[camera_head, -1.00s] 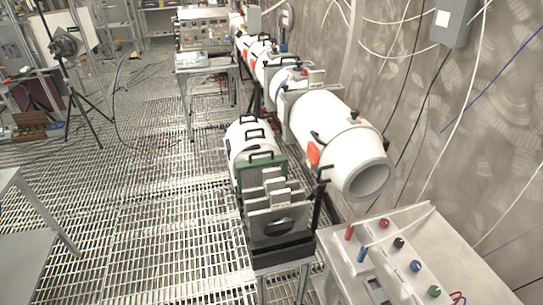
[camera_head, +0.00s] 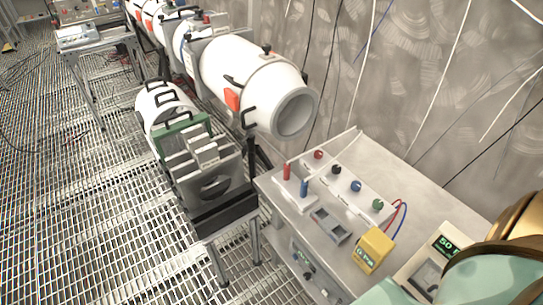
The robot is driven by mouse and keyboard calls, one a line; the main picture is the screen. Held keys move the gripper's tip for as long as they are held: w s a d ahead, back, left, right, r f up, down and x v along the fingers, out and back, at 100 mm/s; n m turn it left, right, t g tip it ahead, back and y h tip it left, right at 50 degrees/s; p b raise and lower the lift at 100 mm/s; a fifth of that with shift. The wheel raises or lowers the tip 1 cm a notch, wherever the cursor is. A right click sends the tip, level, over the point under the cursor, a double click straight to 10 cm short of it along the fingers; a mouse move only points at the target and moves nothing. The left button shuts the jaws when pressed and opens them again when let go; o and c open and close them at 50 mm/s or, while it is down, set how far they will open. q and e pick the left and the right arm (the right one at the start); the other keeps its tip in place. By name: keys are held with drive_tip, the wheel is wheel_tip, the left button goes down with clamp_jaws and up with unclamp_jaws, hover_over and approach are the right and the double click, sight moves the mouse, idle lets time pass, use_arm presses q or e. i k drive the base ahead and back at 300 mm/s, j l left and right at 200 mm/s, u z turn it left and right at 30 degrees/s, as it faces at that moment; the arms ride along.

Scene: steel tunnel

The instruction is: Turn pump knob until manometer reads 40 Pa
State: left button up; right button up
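A yellow handheld meter (camera_head: 373,250), which looks like the manometer, lies on the light grey bench (camera_head: 400,172). Its small green display is too small to read surely. A white box (camera_head: 418,262) with a lit display that seems to read 50 stands at the bench's lower right, partly hidden by mint-green and gold parts that look like my own arm. Small black knobs (camera_head: 308,274) show on the bench's front panel beside a small green display. I cannot tell which knob is the pump's. No gripper fingers show.
A panel on the bench carries red, black, blue and green knobs or terminals (camera_head: 356,186), with a red and a blue post in front. Red and blue leads run near the yellow meter. A white tube (camera_head: 250,75) stands behind left; the grey wall bounds the right.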

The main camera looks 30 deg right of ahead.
sight(378, 205)
drive_tip(key=z, duration=1.65)
